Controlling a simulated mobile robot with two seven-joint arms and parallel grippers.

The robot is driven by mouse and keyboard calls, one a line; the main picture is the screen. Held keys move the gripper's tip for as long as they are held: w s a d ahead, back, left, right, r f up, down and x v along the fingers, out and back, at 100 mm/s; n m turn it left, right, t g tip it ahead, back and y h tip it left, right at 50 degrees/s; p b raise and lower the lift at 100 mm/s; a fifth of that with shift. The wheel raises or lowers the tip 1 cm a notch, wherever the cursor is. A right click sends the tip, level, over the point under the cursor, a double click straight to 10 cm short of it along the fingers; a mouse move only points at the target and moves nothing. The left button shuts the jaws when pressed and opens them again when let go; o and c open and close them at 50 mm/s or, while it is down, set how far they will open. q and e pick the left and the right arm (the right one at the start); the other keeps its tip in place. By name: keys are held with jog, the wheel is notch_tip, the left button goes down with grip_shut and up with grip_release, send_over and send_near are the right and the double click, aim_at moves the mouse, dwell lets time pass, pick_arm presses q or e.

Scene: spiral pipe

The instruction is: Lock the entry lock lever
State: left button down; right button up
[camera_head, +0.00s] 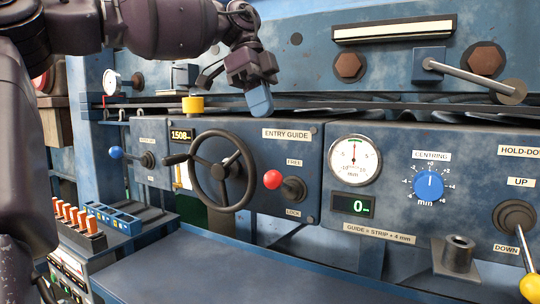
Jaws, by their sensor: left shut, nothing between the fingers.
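The entry lock lever has a red ball knob (272,180) on a short dark arm that points left from its round pivot (293,190). The "FREE" label (294,162) is above the pivot and the "LOCK" label (293,212) is below it. The lever sits on the blue "ENTRY GUIDE" panel (255,155), right of the handwheel. My left gripper (260,103) hangs above the panel's top edge, shut and empty, with its blue fingertips pointing down. It is apart from the lever, above and slightly left of the knob. My right gripper does not show.
The black handwheel (222,206) stands out just left of the lever. A yellow cap (193,104) rises from the panel top. A dial gauge (354,160), a blue centring knob (429,185) and a yellow-knobbed lever (531,287) are to the right. Space before the red knob is clear.

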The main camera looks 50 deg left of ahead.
pick_arm(q)
send_over(277, 182)
jog(key=w+a, duration=0.1)
jog(key=a, duration=0.2)
notch_tip(277, 182, down, 7)
jog(key=shift+f, duration=0.75)
jog(key=shift+p, duration=0.3)
